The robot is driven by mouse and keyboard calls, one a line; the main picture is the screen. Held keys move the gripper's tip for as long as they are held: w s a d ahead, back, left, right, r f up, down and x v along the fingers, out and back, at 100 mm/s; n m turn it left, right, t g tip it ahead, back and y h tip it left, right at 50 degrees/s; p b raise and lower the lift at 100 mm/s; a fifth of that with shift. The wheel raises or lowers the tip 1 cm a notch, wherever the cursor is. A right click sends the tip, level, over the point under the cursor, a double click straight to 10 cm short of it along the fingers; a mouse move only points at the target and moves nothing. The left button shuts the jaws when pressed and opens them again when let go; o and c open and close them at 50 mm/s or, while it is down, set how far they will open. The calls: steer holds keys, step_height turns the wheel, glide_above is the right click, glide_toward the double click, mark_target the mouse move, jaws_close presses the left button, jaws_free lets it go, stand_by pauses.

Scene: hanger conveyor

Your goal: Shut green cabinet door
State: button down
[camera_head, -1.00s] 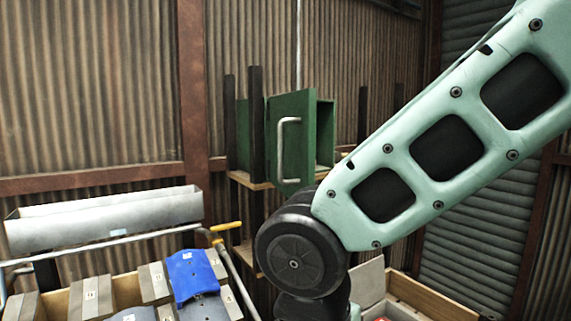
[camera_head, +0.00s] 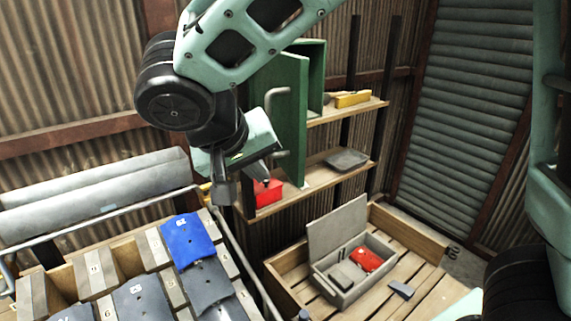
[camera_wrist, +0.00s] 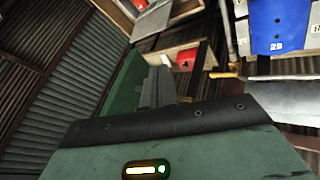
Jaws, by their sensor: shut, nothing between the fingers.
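The green cabinet (camera_head: 316,72) stands on a wooden shelf against the corrugated wall in the head view. Its green door (camera_head: 293,120) is swung open toward me, with a pale bar handle (camera_head: 268,105) on its left face. My gripper (camera_head: 243,193) is shut and empty, pointing down to the left of the door. My arm hides part of the cabinet and the door's upper left. In the wrist view, a green panel, likely the door (camera_wrist: 124,95), runs along the left of my gripper (camera_wrist: 158,78). I cannot tell whether they touch.
Shelves right of the door hold a yellow item (camera_head: 352,99) and a grey tray (camera_head: 347,159). A red box (camera_head: 267,192) sits near my gripper. Below are an open grey toolbox (camera_head: 350,265) and a crate with blue and grey pieces (camera_head: 188,241).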

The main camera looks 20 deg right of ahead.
mark_target(295, 184)
steer(key=d+p, duration=0.1)
steer(key=d+f+p, duration=0.1)
steer(key=d, duration=0.1)
steer(key=d+f+p, duration=0.1)
steer(key=d, duration=0.1)
steer(key=shift+w+d+f, duration=0.25)
steer(key=shift+w, duration=0.15)
steer(key=shift+d, duration=0.15)
